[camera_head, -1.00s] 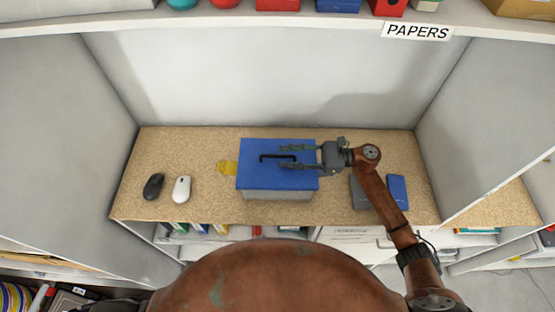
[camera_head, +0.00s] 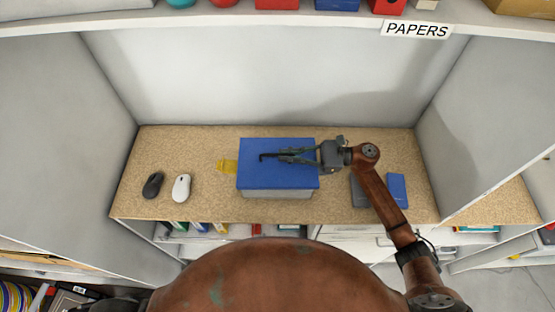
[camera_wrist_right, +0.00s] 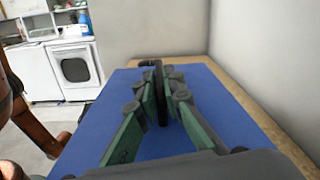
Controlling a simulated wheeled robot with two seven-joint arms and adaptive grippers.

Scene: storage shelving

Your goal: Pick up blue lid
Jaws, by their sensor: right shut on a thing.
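The blue lid (camera_head: 270,178) sits on a grey box (camera_head: 278,195) in the middle of the cork-coloured shelf. A thin black handle (camera_head: 264,156) runs across its top. My right gripper (camera_head: 284,154) reaches in from the right and is shut on the handle. In the right wrist view the green-padded fingers (camera_wrist_right: 168,105) close on the dark handle (camera_wrist_right: 158,75), with the blue lid (camera_wrist_right: 95,120) spread beneath them. The lid still appears to rest on the box. My left gripper is not in view.
A black mouse (camera_head: 153,185) and a white mouse (camera_head: 181,187) lie to the left. A yellow item (camera_head: 227,166) sits beside the box. A blue item (camera_head: 397,188) and a dark one (camera_head: 359,192) lie at right. Side walls and an upper shelf (camera_head: 230,22) bound the space.

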